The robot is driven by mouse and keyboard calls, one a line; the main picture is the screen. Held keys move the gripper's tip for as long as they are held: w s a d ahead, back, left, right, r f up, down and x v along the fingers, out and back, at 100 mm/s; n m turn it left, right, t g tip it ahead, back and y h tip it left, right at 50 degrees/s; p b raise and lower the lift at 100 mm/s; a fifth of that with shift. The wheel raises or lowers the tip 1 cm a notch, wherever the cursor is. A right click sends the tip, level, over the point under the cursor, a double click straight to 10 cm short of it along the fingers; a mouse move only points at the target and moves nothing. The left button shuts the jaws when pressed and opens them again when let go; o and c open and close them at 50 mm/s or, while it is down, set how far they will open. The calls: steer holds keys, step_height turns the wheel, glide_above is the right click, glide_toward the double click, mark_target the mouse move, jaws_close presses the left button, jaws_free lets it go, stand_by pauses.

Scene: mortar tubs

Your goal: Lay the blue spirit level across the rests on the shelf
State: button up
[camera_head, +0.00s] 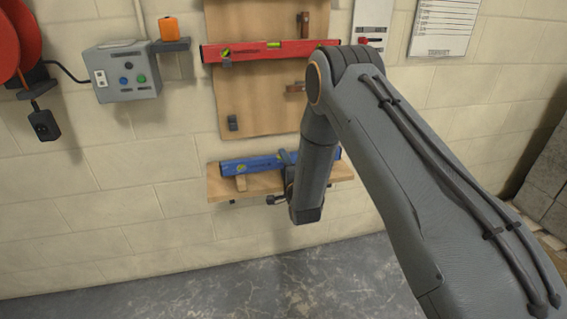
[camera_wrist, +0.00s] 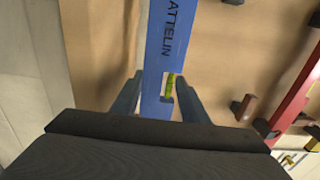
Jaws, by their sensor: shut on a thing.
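The blue spirit level (camera_head: 252,163) lies lengthwise along the wooden shelf (camera_head: 217,188), just above or on a wooden rest (camera_head: 241,184); I cannot tell whether it touches. Any other rest is hidden behind my arm. My gripper (camera_head: 287,160) is at the level's middle, partly hidden by my own wrist. In the wrist view the two fingers of my gripper (camera_wrist: 160,98) are shut on the blue level (camera_wrist: 167,45), one on each side, near its green vial (camera_wrist: 170,86). The level's right end shows just past my arm.
A red spirit level (camera_head: 255,50) hangs above on a wooden board (camera_head: 255,95) with pegs. A grey control box (camera_head: 126,75) and an orange item (camera_head: 168,28) on a small bracket are to the left. The floor below the shelf is clear.

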steer(key=o, duration=1.2)
steer(key=p+v, duration=0.4)
steer(key=v, duration=0.5)
steer(key=shift+r, duration=0.1)
